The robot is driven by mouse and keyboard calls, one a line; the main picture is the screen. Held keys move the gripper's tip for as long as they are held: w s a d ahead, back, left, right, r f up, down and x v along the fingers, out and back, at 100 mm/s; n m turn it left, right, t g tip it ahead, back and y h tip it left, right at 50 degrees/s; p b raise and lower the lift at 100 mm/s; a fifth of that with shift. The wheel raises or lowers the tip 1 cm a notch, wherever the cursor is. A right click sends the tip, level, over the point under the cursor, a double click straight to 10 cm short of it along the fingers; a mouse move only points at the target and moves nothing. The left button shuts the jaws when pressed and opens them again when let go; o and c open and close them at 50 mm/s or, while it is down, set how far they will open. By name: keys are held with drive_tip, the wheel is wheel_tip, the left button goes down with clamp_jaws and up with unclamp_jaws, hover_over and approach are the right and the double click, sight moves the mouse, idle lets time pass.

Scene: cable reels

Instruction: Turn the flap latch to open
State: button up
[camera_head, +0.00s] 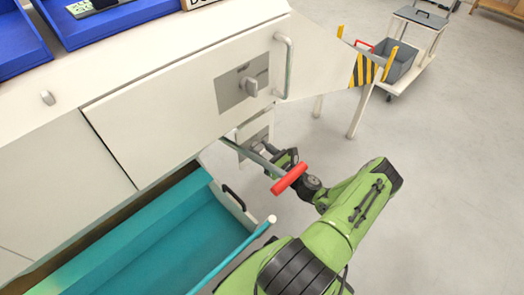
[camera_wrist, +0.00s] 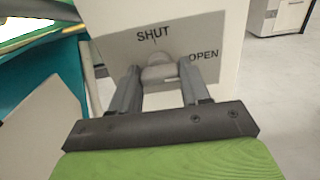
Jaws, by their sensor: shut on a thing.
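The flap latch is a grey knob (camera_wrist: 158,74) on a grey plate (camera_wrist: 205,38) marked SHUT at the top and OPEN at the right. In the wrist view, my gripper (camera_wrist: 160,80) has one finger on each side of the knob and is shut on it. The knob's rounded top lies below the word SHUT; its exact pointing direction is hard to tell. In the head view, my gripper (camera_head: 266,153) is at the lower plate (camera_head: 256,134) under the white cabinet's corner, and hides the knob there.
A bar with a red grip (camera_head: 289,179) passes close to my gripper. A teal drawer (camera_head: 150,250) stands open below. Above are another knob (camera_head: 249,86) on a plate and a curved handle (camera_head: 288,65). A cart (camera_head: 400,62) stands behind; the floor at right is clear.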

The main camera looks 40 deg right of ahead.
drive_tip(key=shift+f, duration=0.1)
drive_tip(key=o, duration=1.1)
drive_tip(key=shift+c, duration=0.2)
drive_tip(key=shift+s, duration=0.1)
drive_tip(key=s+p, duration=0.2)
drive_tip(key=s, duration=1.3)
drive_tip(key=shift+s+d+p, duration=0.2)
drive_tip(key=shift+s+p, duration=0.1)
drive_tip(key=shift+p, duration=0.05)
